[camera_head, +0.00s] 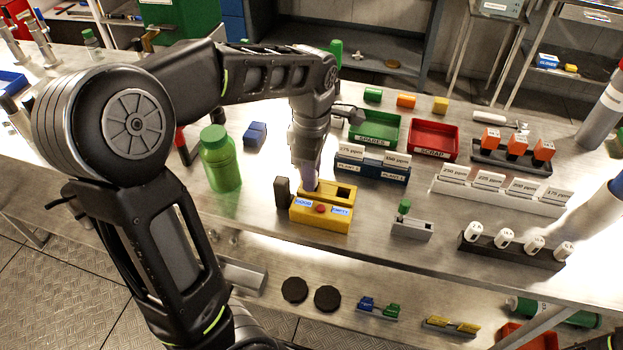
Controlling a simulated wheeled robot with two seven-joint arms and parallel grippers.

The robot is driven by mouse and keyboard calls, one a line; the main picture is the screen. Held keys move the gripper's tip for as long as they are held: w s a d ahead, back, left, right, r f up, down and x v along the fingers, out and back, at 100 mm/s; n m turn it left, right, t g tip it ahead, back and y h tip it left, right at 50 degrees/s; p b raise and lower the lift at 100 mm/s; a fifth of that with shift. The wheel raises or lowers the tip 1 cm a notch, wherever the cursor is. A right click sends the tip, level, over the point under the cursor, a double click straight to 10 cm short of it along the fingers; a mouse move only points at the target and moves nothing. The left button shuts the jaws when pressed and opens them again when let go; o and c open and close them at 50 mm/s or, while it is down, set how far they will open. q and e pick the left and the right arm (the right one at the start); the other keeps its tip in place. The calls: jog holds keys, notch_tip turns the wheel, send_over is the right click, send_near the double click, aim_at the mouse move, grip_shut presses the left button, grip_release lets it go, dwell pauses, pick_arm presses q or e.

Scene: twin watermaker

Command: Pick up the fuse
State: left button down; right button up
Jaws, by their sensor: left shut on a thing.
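My left gripper (308,165) points down over a yellow box (322,212) on the steel bench. My right gripper is not in view.
A green bottle (221,160) stands left of the box, with a dark upright block (282,193) between. A blue labelled holder (371,166), green tray (377,124) and red tray (434,139) are behind to the right. A grey block (411,230) stands at right.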

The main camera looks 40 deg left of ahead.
pick_arm(q)
notch_tip(320, 180, up, 9)
jog(key=shift+r, duration=0.5)
jog(key=shift+a, duration=0.1)
dwell(0.4)
